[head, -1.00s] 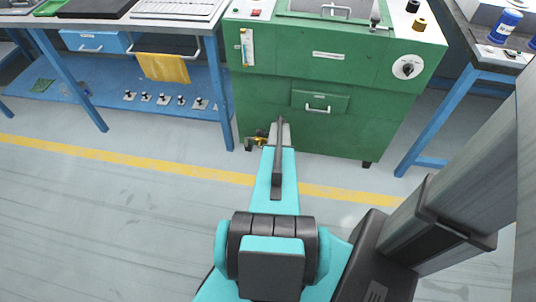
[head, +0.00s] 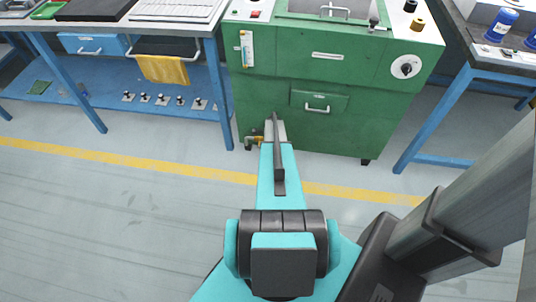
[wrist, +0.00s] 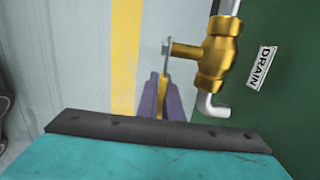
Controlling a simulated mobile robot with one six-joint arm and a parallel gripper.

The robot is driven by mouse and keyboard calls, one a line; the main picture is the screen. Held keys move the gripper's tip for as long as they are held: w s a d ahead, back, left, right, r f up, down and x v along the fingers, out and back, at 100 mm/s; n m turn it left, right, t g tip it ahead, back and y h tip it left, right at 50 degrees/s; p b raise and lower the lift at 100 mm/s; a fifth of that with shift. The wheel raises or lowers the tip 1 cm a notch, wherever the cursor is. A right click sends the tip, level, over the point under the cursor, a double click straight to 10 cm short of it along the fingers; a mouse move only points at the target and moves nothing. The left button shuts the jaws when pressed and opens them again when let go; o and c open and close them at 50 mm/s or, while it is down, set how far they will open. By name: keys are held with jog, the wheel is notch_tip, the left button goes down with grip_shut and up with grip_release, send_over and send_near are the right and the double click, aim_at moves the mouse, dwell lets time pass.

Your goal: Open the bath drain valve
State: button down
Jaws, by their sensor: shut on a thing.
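The drain valve (wrist: 213,58) is a brass body on a vertical pipe, with a bent grey outlet below it, beside a DRAIN label (wrist: 263,67). Its stem points left in the wrist view and ends at a lever (wrist: 166,46). The purple fingers of my gripper (wrist: 160,103) are shut on the lever's yellow handle, which shows between them. In the head view the brass valve (head: 254,140) sits low at the left corner of the green bath cabinet (head: 300,124). My arm hides the fingertips there.
A blue-legged bench (head: 222,95) with a lower shelf and a yellow cloth (head: 165,70) stands left of the cabinet. Another blue-legged table (head: 436,118) stands at the right. The floor in front is clear, with a yellow line (head: 180,168).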

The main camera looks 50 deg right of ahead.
jog(key=c, duration=1.9)
grip_release()
jog(key=shift+s+f, duration=0.1)
jog(key=shift+s, duration=0.3)
jog(key=shift+w, duration=0.2)
jog(key=shift+a, duration=0.1)
jog(key=r, duration=0.9)
jog(key=s+r, duration=0.1)
jog(key=r, duration=0.4)
jog(key=shift+d+p, duration=0.25)
jog(key=shift+p, duration=0.05)
jog(key=shift+w+f, duration=0.1)
